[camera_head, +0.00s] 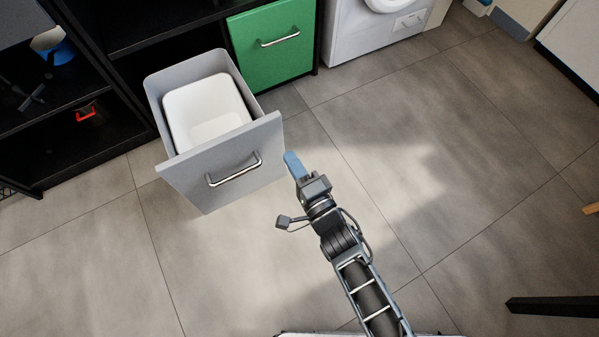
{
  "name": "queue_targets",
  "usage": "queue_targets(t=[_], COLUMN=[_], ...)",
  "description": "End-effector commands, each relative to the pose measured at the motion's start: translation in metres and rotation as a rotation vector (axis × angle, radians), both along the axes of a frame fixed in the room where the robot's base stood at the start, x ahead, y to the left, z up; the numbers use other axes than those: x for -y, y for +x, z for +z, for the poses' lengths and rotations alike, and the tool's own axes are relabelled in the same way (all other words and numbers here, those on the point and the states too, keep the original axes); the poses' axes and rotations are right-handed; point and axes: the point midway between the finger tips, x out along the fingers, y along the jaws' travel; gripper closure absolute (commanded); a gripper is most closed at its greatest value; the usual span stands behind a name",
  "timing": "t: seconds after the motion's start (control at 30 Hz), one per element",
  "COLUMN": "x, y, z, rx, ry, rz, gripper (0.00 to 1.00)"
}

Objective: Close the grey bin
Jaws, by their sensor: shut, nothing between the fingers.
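The grey bin (215,168) is a drawer pulled out of the black shelf unit at the upper left. Its front panel carries a metal bar handle (234,170). A white tub (205,105) sits inside it. My gripper (294,163) is shut and empty, with its blue fingers pointing up in the picture. It is just right of the bin's front panel, beside its right edge and apart from the handle. I cannot tell whether the fingers touch the panel edge.
A closed green drawer (272,42) is in the black shelf unit (110,28), right of the grey bin. A white appliance (375,28) stands at the top. A black bar-like object (553,307) is at the lower right. The tiled floor (450,150) is mostly clear.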

Motion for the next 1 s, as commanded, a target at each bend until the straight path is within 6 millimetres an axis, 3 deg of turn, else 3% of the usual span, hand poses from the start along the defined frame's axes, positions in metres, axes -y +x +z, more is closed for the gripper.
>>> queue_targets(t=[0.23,0.5,1.0], x=[-0.026,-0.041,-0.045], y=[0.043,0.068,0.074], z=[-0.005,-0.003,0.000], rx=[0.003,0.001,-0.001], ry=[0.001,0.001,0.000], rz=[0.000,-0.002,-0.003], gripper=[1.00,1.00,1.00])
